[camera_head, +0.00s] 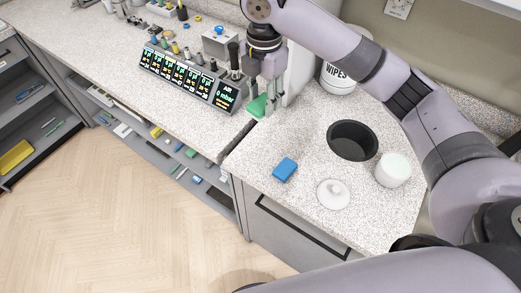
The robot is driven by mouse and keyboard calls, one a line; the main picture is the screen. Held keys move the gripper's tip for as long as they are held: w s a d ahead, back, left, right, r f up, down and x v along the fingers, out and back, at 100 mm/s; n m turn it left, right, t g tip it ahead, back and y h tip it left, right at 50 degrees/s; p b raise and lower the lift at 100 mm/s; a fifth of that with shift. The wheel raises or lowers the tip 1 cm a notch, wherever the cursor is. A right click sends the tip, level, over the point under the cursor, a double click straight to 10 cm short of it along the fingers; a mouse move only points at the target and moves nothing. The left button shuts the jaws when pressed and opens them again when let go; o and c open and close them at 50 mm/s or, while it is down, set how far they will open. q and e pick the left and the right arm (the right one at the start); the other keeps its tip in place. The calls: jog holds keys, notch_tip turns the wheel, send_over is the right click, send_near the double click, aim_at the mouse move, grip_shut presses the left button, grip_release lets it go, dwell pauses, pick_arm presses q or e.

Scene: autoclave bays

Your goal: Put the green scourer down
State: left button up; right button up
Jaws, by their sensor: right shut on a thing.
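The green scourer (257,106) is between the fingers of my right gripper (266,100), which points down over the back left of the near counter. The gripper is shut on it. The scourer is at or just above the counter top, close to the seam between the two counter sections; I cannot tell whether it touches the surface. My left gripper is not in view.
A blue block (285,169), a white lid (333,194), a black bowl (352,140) and a white jar (393,170) stand on the near counter. A wipes tub (346,72) is behind. A display panel (189,78) lies left. The counter around the blue block is clear.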

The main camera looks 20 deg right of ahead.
jog(key=shift+w+a+r+n, duration=0.1)
jog(key=shift+w+r+n, duration=0.15)
jog(key=shift+n, duration=0.25)
jog(key=shift+f, duration=0.1)
jog(key=p, duration=0.3)
send_over(262, 153)
jog(key=shift+n, duration=0.3)
notch_tip(262, 153, down, 15)
jog(key=shift+a+f, duration=0.1)
notch_tip(262, 153, down, 4)
jog(key=shift+f+p, duration=0.1)
jog(key=shift+p, duration=0.25)
jog(key=shift+f, duration=0.2)
jog(key=shift+f, duration=0.15)
jog(key=o, duration=1)
